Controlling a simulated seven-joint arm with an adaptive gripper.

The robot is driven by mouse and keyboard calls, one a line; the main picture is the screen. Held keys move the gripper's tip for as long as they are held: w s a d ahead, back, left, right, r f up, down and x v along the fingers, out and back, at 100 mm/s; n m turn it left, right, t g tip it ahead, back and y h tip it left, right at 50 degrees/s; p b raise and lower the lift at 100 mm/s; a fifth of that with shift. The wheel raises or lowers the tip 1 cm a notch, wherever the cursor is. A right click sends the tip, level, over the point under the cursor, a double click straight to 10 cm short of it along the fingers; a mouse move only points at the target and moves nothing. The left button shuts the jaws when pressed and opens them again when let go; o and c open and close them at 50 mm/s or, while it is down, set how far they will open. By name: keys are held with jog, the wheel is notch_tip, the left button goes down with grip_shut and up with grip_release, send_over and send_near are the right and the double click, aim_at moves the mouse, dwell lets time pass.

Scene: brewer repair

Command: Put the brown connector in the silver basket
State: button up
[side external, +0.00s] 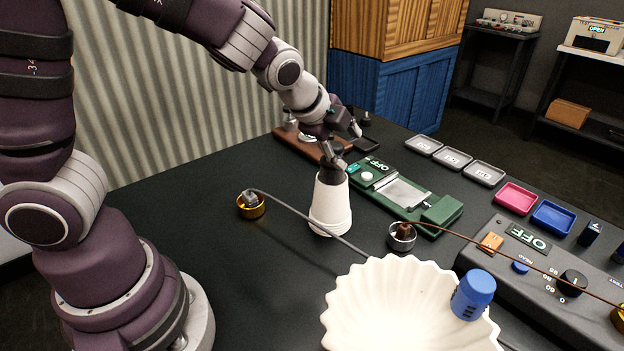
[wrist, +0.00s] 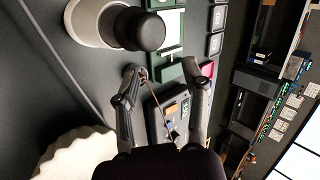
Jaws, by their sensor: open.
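The brown connector (side external: 404,231) sits in the silver basket (side external: 402,243), its top showing above the rim, near the middle of the table in the side view. A thin brown cable runs from it to the right. In the wrist view the silver basket (wrist: 141,73) is small and partly hidden beside my left-hand finger; the cable runs down between the fingers. My gripper (wrist: 164,72) is open with nothing visible between its fingers. In the side view my gripper (side external: 342,128) is up and back from the basket, above the white cylinder, apart from the connector.
A white cylinder with a dark top (side external: 330,208) stands left of the silver basket. A grey connector sits in a gold basket (side external: 251,208) further left. A fluted white bowl (side external: 385,300) is in front. A green device (side external: 440,212) and grey control box (side external: 535,275) are behind and right.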

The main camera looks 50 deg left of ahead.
jog(key=s+r+n+g, duration=0.1)
jog(key=s+r+n, duration=0.1)
jog(key=s+n, duration=0.5)
jog(key=s+a+r+n+g+h, duration=0.1)
jog(key=s+r+n, duration=0.1)
jog(key=s+n, duration=0.6)
jog(key=shift+s+a+r+g, duration=0.25)
jog(key=shift+s+r+g, duration=0.05)
jog(key=shift+s, duration=0.4)
